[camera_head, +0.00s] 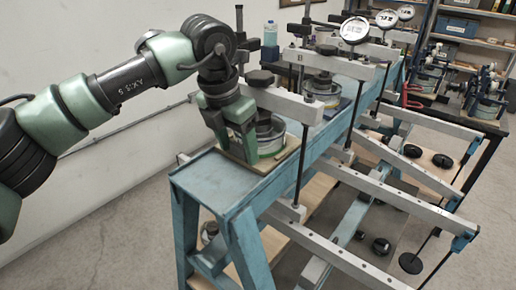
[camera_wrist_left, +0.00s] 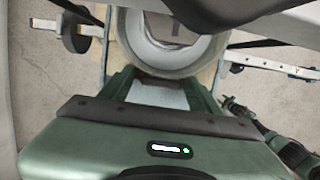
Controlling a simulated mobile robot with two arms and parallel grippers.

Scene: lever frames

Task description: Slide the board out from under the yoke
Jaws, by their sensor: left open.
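The board (camera_head: 262,166) is a thin tan plate at the near end of the blue frame, with a round metal cell (camera_head: 269,136) on it. The yoke (camera_head: 282,103) is a grey crossbar above the cell, with a dark rod hanging from its right end. My left gripper (camera_head: 240,149) is open, pointing down at the near left side of the cell, over the board. In the left wrist view, its green fingers (camera_wrist_left: 158,92) stand apart before the cell's ring (camera_wrist_left: 168,58). Whether they touch the board is hidden. A small green and black arm (camera_wrist_left: 262,125), apparently my right one, shows there; its jaws are unclear.
The blue frame (camera_head: 215,182) has bare top at its near left end. Similar yokes, cells and dial gauges (camera_head: 354,30) stand farther along it. Long grey lever beams (camera_head: 345,262) stick out to the right. A shelf (camera_head: 470,40) is at the back right.

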